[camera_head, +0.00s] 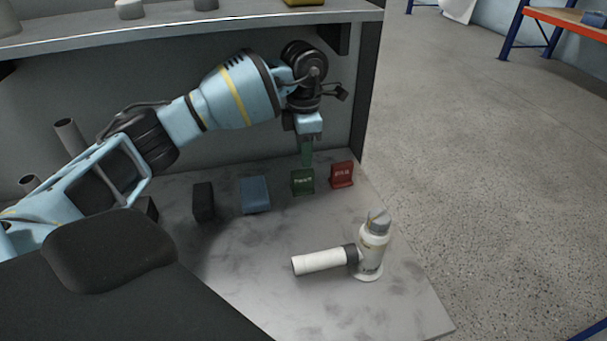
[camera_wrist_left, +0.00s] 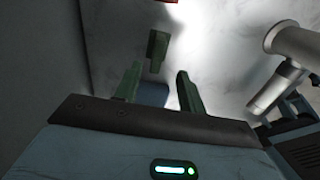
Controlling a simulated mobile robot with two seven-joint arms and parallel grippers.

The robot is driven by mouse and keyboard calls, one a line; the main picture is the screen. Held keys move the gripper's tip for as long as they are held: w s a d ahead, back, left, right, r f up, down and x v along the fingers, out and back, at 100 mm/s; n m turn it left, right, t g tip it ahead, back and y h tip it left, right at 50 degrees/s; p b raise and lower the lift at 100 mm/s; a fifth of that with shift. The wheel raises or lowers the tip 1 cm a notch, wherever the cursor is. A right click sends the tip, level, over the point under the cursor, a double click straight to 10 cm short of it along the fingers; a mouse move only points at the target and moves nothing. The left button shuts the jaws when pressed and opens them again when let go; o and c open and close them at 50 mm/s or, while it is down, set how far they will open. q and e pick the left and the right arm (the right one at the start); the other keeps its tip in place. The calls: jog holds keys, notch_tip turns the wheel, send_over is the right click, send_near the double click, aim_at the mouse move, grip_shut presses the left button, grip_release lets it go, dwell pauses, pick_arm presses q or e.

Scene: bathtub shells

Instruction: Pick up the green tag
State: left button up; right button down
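The green tag (camera_head: 302,183) stands upright on the grey bench top, between a blue tag and a red tag. In the left wrist view the green tag (camera_wrist_left: 157,50) shows as a narrow upright piece just beyond the fingertips. My left gripper (camera_head: 307,165) points down just above the green tag in the head view, and its greenish fingers overlap the tag's top there. In the left wrist view the two fingers of my left gripper (camera_wrist_left: 159,72) are apart with nothing held between them. My right gripper is not in view.
The red tag (camera_head: 342,174) stands close on the right, the blue tag (camera_head: 255,195) and a black tag (camera_head: 204,202) on the left. A shelf (camera_head: 200,32) hangs above my arm.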

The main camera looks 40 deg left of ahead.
aim_at(302, 171)
pick_arm(q)
jog(key=shift+s+d+f, duration=0.1)
jog(key=shift+s+f, duration=0.05)
jog(key=shift+f, duration=0.85)
jog(key=shift+a+f, duration=0.2)
jog(key=shift+f, duration=1.25)
jog(key=shift+a+f, duration=0.15)
jog(key=shift+f, duration=1.3)
grip_shut()
